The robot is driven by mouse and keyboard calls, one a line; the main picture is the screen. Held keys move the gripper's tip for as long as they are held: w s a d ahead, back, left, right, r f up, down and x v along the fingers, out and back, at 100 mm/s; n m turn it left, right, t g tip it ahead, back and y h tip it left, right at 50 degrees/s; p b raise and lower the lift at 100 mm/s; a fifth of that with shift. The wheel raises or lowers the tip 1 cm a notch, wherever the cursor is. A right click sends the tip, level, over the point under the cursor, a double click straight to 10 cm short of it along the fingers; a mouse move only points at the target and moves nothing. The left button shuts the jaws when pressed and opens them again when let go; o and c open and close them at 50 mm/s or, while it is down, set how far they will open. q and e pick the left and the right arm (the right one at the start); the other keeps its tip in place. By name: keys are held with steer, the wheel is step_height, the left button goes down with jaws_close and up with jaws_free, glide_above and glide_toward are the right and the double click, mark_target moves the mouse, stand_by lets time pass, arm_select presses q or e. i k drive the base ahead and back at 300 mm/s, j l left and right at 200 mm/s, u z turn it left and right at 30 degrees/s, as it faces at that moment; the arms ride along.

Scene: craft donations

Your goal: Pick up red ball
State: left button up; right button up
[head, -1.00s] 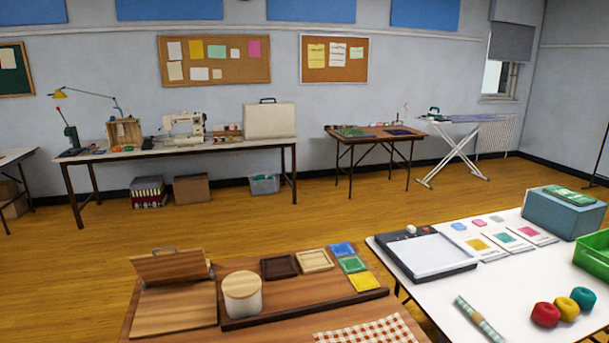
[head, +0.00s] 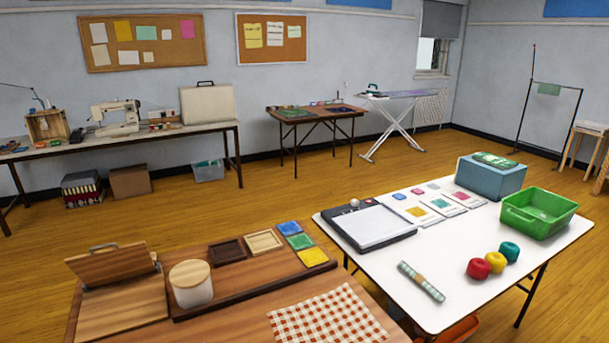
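The red ball (head: 478,268) sits on the white table (head: 374,278) at the right of the head view. It is the nearest of a short row, with a yellow ball (head: 495,262) and a teal ball (head: 509,251) close beside it. Neither of my grippers shows in the head view.
A green bin (head: 538,213) and a blue-grey box (head: 491,178) stand behind the balls. A rolled checked cloth (head: 421,281) lies left of the red ball. A paper trimmer (head: 367,226) is farther left. A wooden table with a lidded jar (head: 190,284) and checked cloth (head: 328,318) adjoins.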

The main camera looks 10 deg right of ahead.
mark_target(478, 268)
steer(key=z, duration=1.45)
steer(key=i+l+u, duration=0.45)
steer(key=i+l, duration=0.75)
